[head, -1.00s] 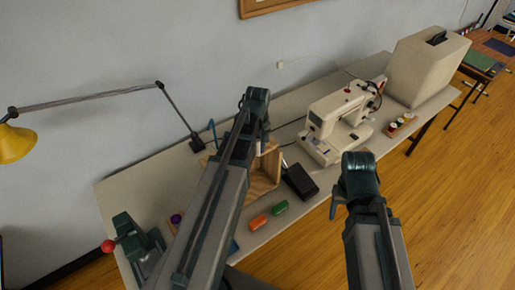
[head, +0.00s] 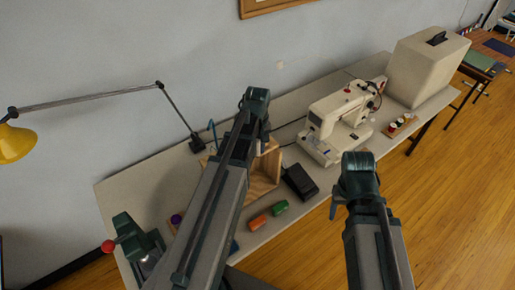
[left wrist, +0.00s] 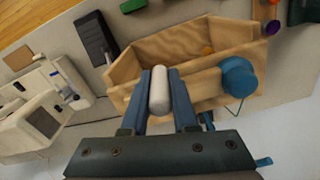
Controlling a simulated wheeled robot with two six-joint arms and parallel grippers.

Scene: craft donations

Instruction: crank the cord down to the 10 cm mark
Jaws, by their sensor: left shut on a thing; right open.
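My left gripper (left wrist: 160,98) is shut on a pale, rounded handle (left wrist: 160,90), held upright between its blue-grey fingers in the left wrist view. Behind the handle in that view is an open wooden box (left wrist: 190,48), also in the head view (head: 266,172). A blue round-topped part (left wrist: 238,77) stands at the box's near right side. In the head view my left arm covers much of this area. My right gripper (head: 334,208) is open and empty, in front of the table's edge.
The table (head: 135,190) also holds a sewing machine (head: 338,115), a black pedal (head: 299,182), an orange block (head: 258,222), a green block (head: 280,207) and a dark green device with a red ball (head: 108,246). A yellow lamp (head: 14,144) hangs at left.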

